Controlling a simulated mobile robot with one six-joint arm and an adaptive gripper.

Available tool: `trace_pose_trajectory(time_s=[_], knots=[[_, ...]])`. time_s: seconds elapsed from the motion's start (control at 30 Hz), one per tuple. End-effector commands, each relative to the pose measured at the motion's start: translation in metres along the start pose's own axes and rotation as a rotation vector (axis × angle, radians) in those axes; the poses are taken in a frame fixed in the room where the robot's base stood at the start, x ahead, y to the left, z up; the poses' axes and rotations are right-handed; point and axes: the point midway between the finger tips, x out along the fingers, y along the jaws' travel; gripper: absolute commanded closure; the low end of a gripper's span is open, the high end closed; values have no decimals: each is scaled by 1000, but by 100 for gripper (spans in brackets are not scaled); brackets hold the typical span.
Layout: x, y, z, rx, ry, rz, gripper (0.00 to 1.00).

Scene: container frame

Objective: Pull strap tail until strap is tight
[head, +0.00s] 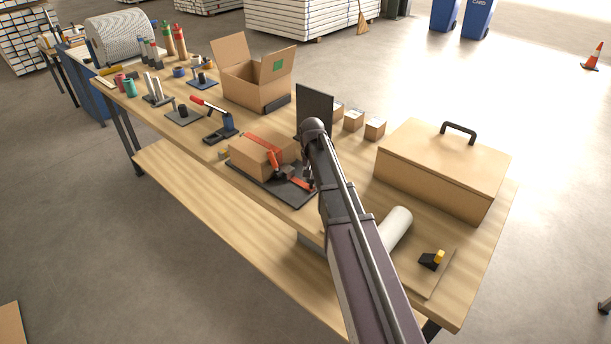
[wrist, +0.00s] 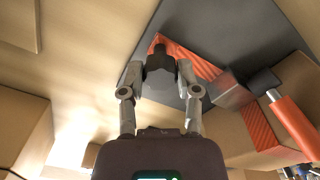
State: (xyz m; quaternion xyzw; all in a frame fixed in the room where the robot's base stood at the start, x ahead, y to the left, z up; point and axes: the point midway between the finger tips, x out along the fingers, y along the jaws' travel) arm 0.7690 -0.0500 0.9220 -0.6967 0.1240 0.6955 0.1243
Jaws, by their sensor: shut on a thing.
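An orange strap (head: 262,142) runs over a small cardboard box (head: 250,157) on a dark plate (head: 246,182). A buckle with an orange handle (head: 273,163) sits at the box's side; in the wrist view the handle (wrist: 296,128) and the grey metal buckle (wrist: 231,91) are at right. The orange strap tail (head: 294,182) runs out from the buckle low over the plate. In the wrist view the tail (wrist: 198,62) reaches my gripper (wrist: 160,76), whose fingers are closed around a dark piece (wrist: 160,57) at its end. In the head view my arm hides most of the gripper.
A dark upright panel (head: 315,108) stands just behind my arm. A red-handled clamp tool (head: 221,124) stands left of the strapped box. A large lidded case (head: 440,165) and a white roll (head: 396,228) are at right. An open carton (head: 250,88) stands farther back.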

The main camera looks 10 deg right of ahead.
Motion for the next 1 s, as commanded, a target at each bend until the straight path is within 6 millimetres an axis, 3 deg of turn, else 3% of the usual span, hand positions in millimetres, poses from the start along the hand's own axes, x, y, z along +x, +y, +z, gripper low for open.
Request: trace_pose_trajectory(time_s=[0.1,0.13,0.23,0.27,0.73,0.87,1.0], knots=[[0,0,1,0,-2,2,100],[0,0,1,0,-2,2,55],[0,0,1,0,-2,2,25],[0,0,1,0,-2,2,22],[0,0,5,-6,-1,1,22],[0,1,19,-24,-1,1,22],[0,4,48,-63,-1,1,22]])
